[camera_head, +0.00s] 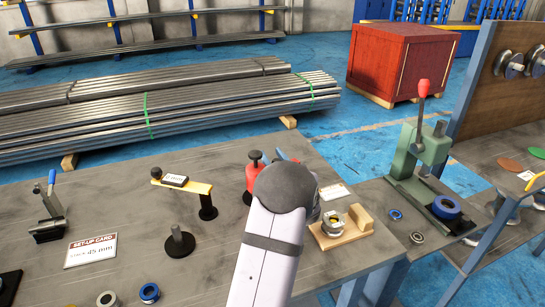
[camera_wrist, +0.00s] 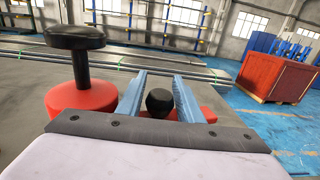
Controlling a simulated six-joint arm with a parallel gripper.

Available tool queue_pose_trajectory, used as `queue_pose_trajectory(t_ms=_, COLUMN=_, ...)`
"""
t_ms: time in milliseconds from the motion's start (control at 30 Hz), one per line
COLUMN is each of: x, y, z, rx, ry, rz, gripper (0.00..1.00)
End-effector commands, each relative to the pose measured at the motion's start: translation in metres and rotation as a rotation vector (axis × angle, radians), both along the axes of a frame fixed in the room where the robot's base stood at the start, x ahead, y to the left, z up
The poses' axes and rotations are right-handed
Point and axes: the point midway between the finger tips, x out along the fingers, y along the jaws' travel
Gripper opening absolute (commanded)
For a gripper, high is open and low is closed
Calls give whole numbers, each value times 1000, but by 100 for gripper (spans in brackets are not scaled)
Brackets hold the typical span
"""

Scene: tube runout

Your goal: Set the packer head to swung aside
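A red device with a black knob on a post (camera_head: 255,158) stands on the bench, partly hidden behind my wrist. I take it for the packer head, but no label shows. In the wrist view its red round body (camera_wrist: 80,97) with a tall black mushroom knob (camera_wrist: 76,40) is at left. A red arm (camera_wrist: 207,114) extends at right, with a small black knob (camera_wrist: 159,101) near it. My gripper (camera_wrist: 159,80) has its two blue fingers apart, one on each side of the small knob. Slim gaps seem to show beside the knob. The fingers are mostly hidden in the head view.
A yellow arm (camera_head: 188,183) on a black post stands left of the red device. A wooden fixture (camera_head: 341,227) with a metal ring is at right, and a green press (camera_head: 423,155) beyond it.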

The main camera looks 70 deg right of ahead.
Motion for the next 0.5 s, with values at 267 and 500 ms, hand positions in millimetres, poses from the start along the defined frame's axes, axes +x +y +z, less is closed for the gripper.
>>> queue_pose_trajectory(t_ms=267, x=0, y=0, z=0, rx=0, ry=0, rz=-1, gripper=0)
queue_pose_trajectory(t_ms=500, x=4, y=-5, z=-4, rx=-8, ry=0, rz=-72, gripper=0)
